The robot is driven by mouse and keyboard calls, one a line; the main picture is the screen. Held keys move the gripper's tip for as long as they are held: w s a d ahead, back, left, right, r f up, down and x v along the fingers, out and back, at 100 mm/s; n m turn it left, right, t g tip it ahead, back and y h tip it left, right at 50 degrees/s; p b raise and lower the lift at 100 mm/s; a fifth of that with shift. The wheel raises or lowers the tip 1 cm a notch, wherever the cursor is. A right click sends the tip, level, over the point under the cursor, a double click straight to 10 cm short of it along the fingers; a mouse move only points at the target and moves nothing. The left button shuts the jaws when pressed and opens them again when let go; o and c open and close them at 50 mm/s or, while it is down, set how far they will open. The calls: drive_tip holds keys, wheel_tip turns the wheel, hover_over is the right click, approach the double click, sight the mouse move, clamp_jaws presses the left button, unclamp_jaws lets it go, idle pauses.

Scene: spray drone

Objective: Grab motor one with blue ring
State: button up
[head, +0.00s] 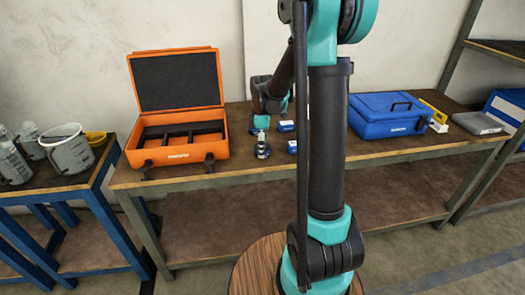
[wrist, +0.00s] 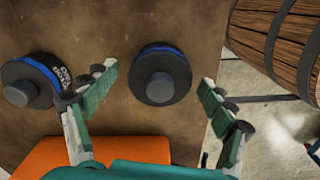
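In the wrist view, a dark round motor with a blue ring (wrist: 162,75) stands on the table between the fingers of my gripper (wrist: 157,88). The fingers are spread apart, with a gap on each side of the motor. A second dark motor with a blue ring (wrist: 30,82) lies to the left, outside the left finger, with white lettering on its side. In the head view, my gripper (head: 262,122) hangs over the table beside the orange case. A small dark item (head: 263,150) shows below it; details are too small to tell.
An open orange case (head: 180,151) stands left of my gripper. Small blue-and-white boxes (head: 287,126) lie to the right. A closed blue case (head: 385,125) stands farther right on the workbench (head: 330,157). A wooden barrel (wrist: 280,40) shows beyond the table edge in the wrist view.

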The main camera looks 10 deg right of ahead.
drive_tip(key=c, duration=1.7)
drive_tip(key=shift+r, duration=0.1)
